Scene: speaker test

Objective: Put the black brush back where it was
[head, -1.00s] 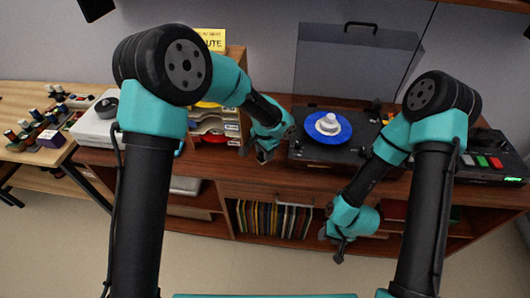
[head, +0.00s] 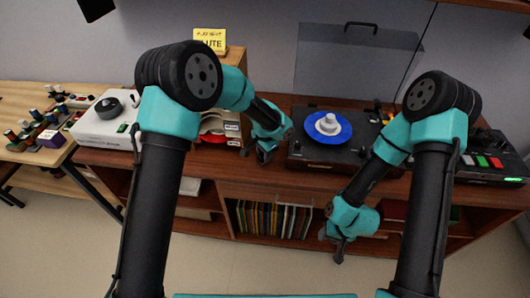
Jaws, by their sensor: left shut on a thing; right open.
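My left gripper (head: 264,158) is shut on a small dark thing, which looks like the black brush but is mostly hidden by the fingers. It is in front of the left end of the turntable (head: 300,153), above the front edge of the cabinet top. The turntable carries a blue record (head: 343,137) with a white round piece (head: 327,125) at its middle. My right gripper (head: 338,256) is open and empty, pointing down in front of the cabinet shelves.
A clear raised lid (head: 350,70) stands behind the turntable. A wooden rack with a yellow sign (head: 210,39) is partly hidden by my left arm. A white device (head: 103,125) is at left; a black device with coloured buttons (head: 495,162) is at right. Records (head: 270,217) fill a shelf below.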

